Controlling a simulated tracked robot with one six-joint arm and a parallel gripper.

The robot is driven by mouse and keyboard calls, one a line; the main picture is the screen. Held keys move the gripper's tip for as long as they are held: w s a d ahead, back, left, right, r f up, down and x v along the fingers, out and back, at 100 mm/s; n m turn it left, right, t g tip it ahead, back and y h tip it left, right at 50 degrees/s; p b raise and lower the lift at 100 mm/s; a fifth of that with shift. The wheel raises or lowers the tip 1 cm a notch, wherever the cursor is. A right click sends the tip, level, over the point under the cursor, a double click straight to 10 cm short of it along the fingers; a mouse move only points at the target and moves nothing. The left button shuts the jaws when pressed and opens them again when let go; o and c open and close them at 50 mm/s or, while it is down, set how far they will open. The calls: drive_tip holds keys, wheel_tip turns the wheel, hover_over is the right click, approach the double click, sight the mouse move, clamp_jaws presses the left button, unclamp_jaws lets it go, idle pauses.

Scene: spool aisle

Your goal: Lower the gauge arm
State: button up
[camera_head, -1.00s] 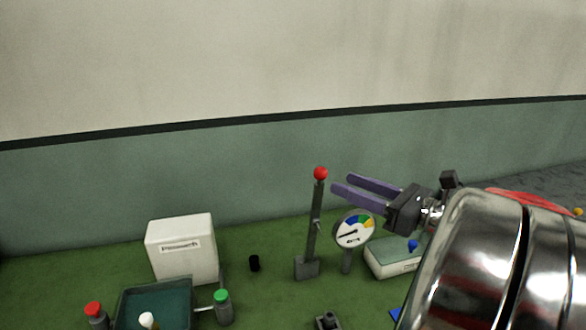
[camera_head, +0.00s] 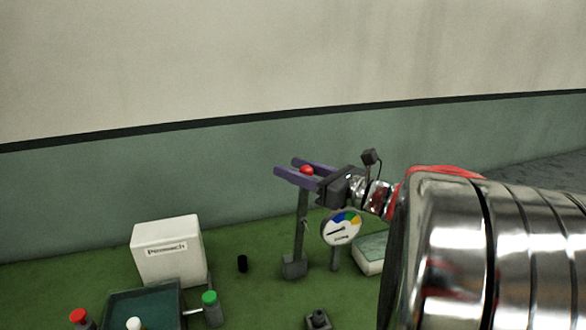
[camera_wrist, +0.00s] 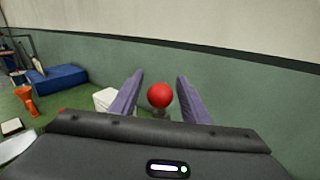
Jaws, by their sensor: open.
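The gauge arm (camera_head: 301,225) is a dark upright post on a small grey base, topped with a red ball (camera_head: 306,170). It stands close to upright. My gripper (camera_head: 293,169) is open, with its two purple fingers either side of the red ball. In the wrist view the red ball (camera_wrist: 160,95) shows between the two fingers, with a gap on each side. A round gauge dial (camera_head: 341,229) with blue, green and yellow sectors stands just right of the post.
A white box (camera_head: 167,250) and a dark green tray (camera_head: 118,310) stand to the left.

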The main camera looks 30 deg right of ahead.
drive_tip(key=shift+w+a, duration=0.15)
drive_tip(key=shift+w, duration=0.2)
clamp_jaws()
idle(0.4)
